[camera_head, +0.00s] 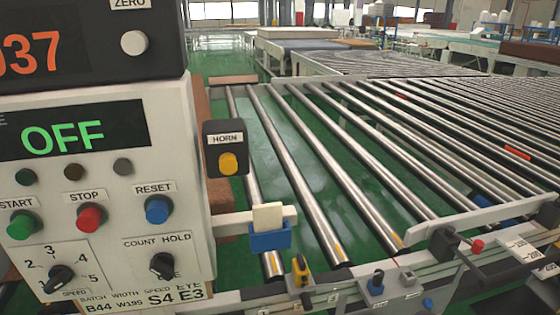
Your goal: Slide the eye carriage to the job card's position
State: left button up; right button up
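The job card strip (145,301) is at the bottom of the white control panel at the left. It reads batch B44, width W195, speed S4 and eye E3. A small yellow and black block (301,270), which looks like the eye carriage, stands on the grey front rail (345,280) of the roller conveyor. Small white labels (333,297) sit along the rail below it. Their marks are too small to read, so I cannot tell which position the block is at. Neither of my grippers is in view.
The control panel (105,210) fills the left side, with its display showing OFF. A horn box (226,148) and a blue holder (270,237) with a pale card stick out beside it. A blue-knobbed switch (376,283) and a red-knobbed lever (477,246) stand right of the block.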

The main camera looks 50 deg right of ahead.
aim_at(295, 293)
jog(key=z, duration=0.4)
jog(key=k+j+z, duration=0.1)
jog(key=z, duration=0.7)
jog(key=k+z, duration=0.1)
jog(key=z, duration=0.35)
jog(key=j+u, duration=0.1)
jog(key=u, duration=0.35)
